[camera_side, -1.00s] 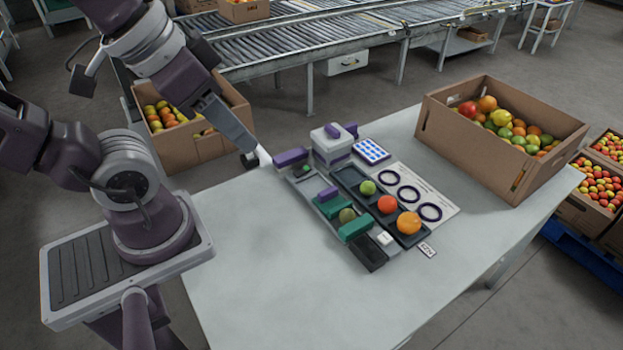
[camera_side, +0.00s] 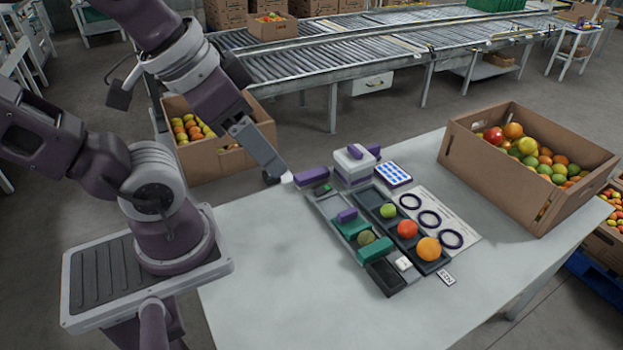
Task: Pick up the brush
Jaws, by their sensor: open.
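What looks like the brush is a purple block-shaped handle (camera_side: 312,178) at the left end of the row of items on the table, with a small white part (camera_side: 287,177) at its left. I cannot tell for sure whether that white part belongs to it. My gripper (camera_side: 279,178) reaches down from the upper left, its tip beside the white part and partly covering it. The jaws are open; the gap between the fingers is hard to see from this side. The purple handle is outside the jaws.
A white box with purple parts (camera_side: 354,167) stands just right of the handle. A grey tray (camera_side: 328,206) and a dark tray with three fruits (camera_side: 375,199) lie in front. A fruit carton (camera_side: 490,185) stands at the table's right. The front left tabletop (camera_side: 260,270) is clear.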

